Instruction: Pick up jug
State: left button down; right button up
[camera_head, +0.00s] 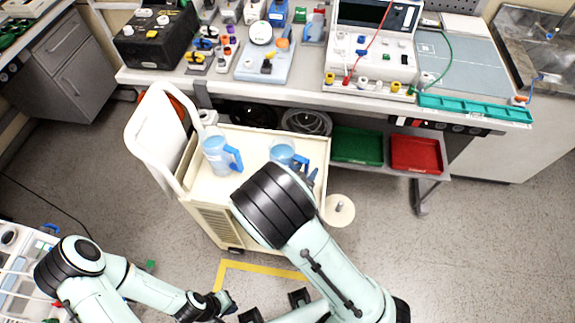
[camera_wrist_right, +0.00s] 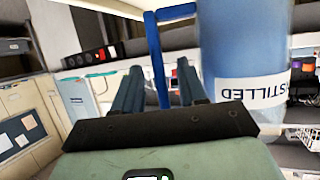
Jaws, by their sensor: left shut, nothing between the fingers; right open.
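Two translucent blue jugs stand on the cart in the head view: a left jug (camera_head: 215,156) with its blue handle to the right, and a right jug (camera_head: 283,151), partly covered by my right arm. In the right wrist view, a blue jug (camera_wrist_right: 243,45) with an upside-down label is very close on the right. Its blue handle (camera_wrist_right: 156,55) shows between the fingers of my open right gripper (camera_wrist_right: 157,82); I see no grip on it. My left gripper (camera_head: 226,302) is shut and empty, low over the floor.
The cream cart (camera_head: 219,191) has a raised white handle (camera_head: 140,125) at its left. Behind it is a workbench (camera_head: 300,96) with instruments. Green (camera_head: 356,146) and red (camera_head: 415,154) trays lie on its lower shelf.

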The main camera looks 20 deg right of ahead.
jog(key=shift+w+d+f, duration=0.2)
jog(key=shift+w+d, duration=0.15)
grip_shut()
jog(key=shift+r, duration=0.1)
dwell(1.1)
